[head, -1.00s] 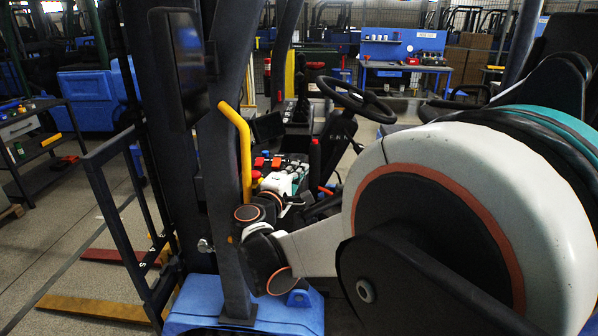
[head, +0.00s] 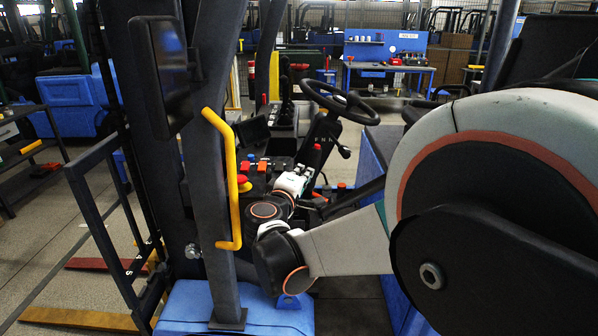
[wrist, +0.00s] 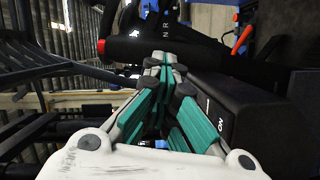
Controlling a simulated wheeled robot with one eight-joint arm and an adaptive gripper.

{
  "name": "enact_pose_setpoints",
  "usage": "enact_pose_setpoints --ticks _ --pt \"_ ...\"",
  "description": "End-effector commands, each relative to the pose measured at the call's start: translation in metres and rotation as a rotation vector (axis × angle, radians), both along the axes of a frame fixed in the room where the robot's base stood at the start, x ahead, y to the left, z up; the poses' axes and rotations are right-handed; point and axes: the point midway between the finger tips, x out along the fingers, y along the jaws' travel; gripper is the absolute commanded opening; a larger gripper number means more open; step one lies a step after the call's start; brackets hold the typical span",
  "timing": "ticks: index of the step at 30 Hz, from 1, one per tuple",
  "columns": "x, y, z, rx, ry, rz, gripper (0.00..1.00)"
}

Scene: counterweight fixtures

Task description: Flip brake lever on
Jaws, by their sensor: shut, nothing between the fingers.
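The brake lever looks to be the black bar (wrist: 140,49) with a red end crossing the upper part of the wrist view. In the head view a black lever with a red tip (head: 317,147) stands left of the steering column. My gripper (wrist: 165,60) is shut and empty, its green-padded fingers together right at the black bar. I cannot tell whether they touch it. In the head view the white gripper body (head: 291,183) is among the controls, and its fingertips are hard to make out. A black box (wrist: 240,105) marked "ON" lies beside the fingers in the wrist view.
A yellow grab handle (head: 229,180) on the dark mast post stands left of my arm. A steering wheel (head: 340,100) is above and behind the lever.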

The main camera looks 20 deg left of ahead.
Motion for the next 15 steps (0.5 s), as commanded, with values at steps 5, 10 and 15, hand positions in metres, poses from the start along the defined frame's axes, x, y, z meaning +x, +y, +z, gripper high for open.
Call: enact_pose_setpoints --ticks 5,10,15 --pt "0.008 -0.032 -0.002 0.121 0.029 -0.005 0.00" --pt "0.015 -0.058 -0.009 0.242 0.056 -0.004 0.00" --pt "0.019 -0.077 -0.017 0.335 0.080 -0.001 0.00"
